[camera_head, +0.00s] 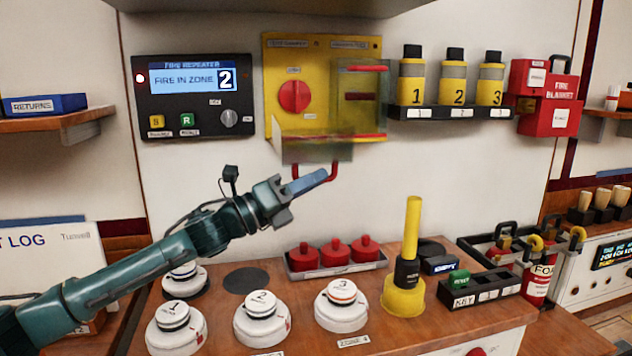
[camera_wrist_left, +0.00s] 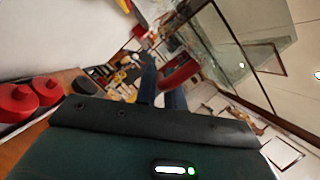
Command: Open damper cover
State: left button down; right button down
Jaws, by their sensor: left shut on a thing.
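The yellow damper panel (camera_head: 310,118) is on the back wall. Its clear cover (camera_head: 318,150) juts out from the panel's lower part toward me, seen nearly edge-on, with a red handle (camera_head: 333,168) hanging below it. My left gripper (camera_head: 318,178) reaches in from the lower left and is shut on the red handle. In the left wrist view the red handle (camera_wrist_left: 180,72) lies between the blue fingers (camera_wrist_left: 174,98), and the clear cover (camera_wrist_left: 225,50) rises at upper right. The fingers partly hide the handle. My right gripper is not in view.
A red knob (camera_head: 294,96) is on the panel's left half. The fire repeater (camera_head: 195,120) is to its left, a shelf of yellow bottles (camera_head: 452,84) to its right. Below, the counter holds white detectors (camera_head: 262,322), red pieces (camera_head: 335,252) and a yellow-handled tool (camera_head: 412,230).

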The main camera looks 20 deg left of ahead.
pick_arm(q)
jog(key=shift+a+r, duration=0.15)
jog(key=c, duration=1.5)
grip_release()
jog(key=shift+w, duration=0.1)
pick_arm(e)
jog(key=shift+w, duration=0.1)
pick_arm(q)
jog(key=shift+f, duration=0.2)
